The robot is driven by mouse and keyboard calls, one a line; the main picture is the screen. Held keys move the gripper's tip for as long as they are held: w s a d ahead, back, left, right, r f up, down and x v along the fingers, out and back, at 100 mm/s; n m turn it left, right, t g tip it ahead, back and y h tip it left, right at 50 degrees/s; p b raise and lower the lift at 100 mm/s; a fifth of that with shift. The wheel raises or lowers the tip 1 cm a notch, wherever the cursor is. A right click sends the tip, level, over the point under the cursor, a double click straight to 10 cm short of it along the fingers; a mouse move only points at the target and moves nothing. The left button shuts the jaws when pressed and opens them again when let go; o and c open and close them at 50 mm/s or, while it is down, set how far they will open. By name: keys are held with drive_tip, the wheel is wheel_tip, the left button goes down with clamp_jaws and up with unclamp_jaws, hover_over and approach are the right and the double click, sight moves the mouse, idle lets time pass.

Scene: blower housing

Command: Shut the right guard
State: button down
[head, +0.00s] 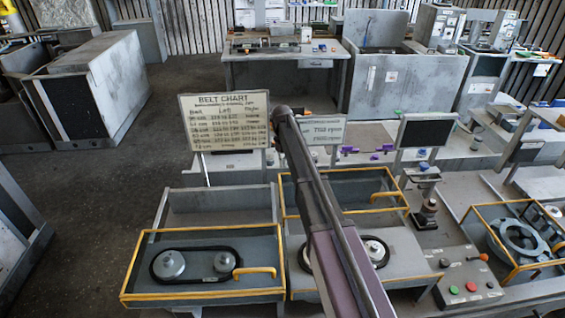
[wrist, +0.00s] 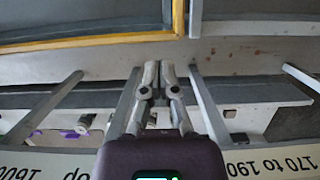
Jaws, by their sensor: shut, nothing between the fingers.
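Two belt housings stand side by side in the head view. The right guard (head: 388,197), a yellow-edged panel with a yellow handle, appears raised at the back of the right housing (head: 415,262). My arm crosses in front and hides part of it. The left guard (head: 200,294) lies flat over the left housing, with pulleys and a belt showing. In the wrist view my gripper (wrist: 158,68) is shut and empty. A yellow frame corner (wrist: 179,18) is just beyond its fingertips, apparently not touching. The gripper itself is hidden in the head view.
The belt chart sign (head: 228,120) and a smaller sign (head: 325,131) stand behind the housings, either side of my arm. A button panel (head: 468,291) is right of the right housing. Another yellow-framed unit (head: 465,212) stands at far right. Open floor lies left.

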drive_tip(key=shift+b+x, duration=1.7)
drive_tip(key=shift+x, duration=0.35)
